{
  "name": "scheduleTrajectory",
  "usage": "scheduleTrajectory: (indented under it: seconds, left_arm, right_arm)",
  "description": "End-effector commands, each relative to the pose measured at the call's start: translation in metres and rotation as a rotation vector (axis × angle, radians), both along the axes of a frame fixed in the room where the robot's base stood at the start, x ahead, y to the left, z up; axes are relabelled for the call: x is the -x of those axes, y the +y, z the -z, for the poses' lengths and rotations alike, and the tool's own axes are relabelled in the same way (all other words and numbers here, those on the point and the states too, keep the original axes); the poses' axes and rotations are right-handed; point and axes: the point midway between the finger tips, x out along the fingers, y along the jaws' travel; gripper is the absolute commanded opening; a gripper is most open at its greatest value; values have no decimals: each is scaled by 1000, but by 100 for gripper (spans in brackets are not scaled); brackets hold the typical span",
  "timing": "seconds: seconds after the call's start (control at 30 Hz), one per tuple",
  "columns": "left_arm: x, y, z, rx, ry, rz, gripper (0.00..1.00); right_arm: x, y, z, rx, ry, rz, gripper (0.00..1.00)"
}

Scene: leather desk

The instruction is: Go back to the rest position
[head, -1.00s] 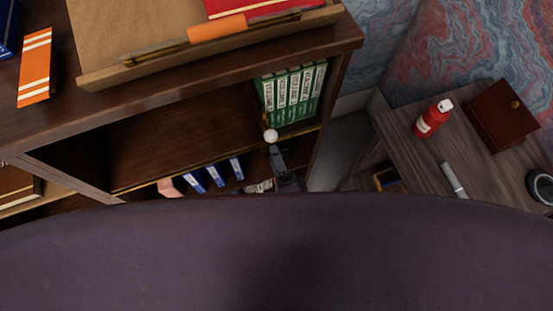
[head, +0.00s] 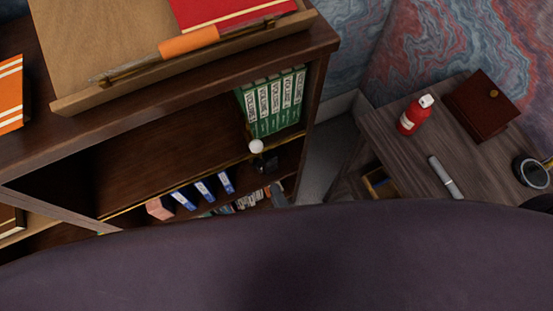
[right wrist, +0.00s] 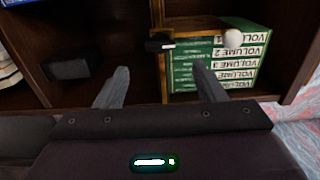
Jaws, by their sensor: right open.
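My right gripper (right wrist: 160,86) shows in the right wrist view with its two grey fingers spread apart and nothing between them. It faces a dark wooden bookshelf (right wrist: 290,75), and the green volumes (right wrist: 220,68) show beyond its right finger. In the head view only a small dark part near the lower shelf, below the green volumes (head: 272,102), may belong to it; the large dark rounded shape at the bottom hides the rest. My left gripper is not in view.
A small white ball (head: 256,146) is by the volumes. Blue binders (head: 204,190) stand on the lower shelf. A wooden board (head: 100,45) with a red book (head: 225,10) lies on top. At right, a side table (head: 400,160) holds a red bottle (head: 414,115), a brown box (head: 483,105) and a marker (head: 445,177).

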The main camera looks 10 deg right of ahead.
Motion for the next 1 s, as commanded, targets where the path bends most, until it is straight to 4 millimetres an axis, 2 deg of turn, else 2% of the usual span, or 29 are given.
scheduleTrajectory:
  seconds: [0.27, 0.37, 0.47, 0.57, 0.6, 0.67, 0.7, 0.8, 0.9, 1.0]
  left_arm:
    - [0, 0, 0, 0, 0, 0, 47]
    - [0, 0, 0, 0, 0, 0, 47]
    - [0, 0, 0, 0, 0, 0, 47]
    - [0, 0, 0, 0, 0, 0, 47]
    - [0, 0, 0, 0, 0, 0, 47]
    - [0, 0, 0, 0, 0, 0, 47]
    - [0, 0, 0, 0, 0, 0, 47]
    - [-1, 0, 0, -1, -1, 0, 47]
    - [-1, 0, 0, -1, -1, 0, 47]
    - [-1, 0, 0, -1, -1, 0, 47]
  right_arm:
    - [0, 0, 1, 4, 2, -1, 64]
    - [1, 1, 17, 53, 26, -15, 64]
    - [7, 1, 61, 193, 94, -60, 64]
    - [19, -5, 129, 418, 198, -147, 64]
    - [27, -11, 158, 520, 244, -193, 64]
    - [39, -24, 201, 674, 312, -268, 64]
    - [48, -34, 229, 773, 358, -324, 64]
    - [74, -69, 291, 1016, 472, -484, 64]
    - [104, -111, 338, 1222, 581, -662, 64]
    - [130, -150, 368, 1368, 672, -830, 64]
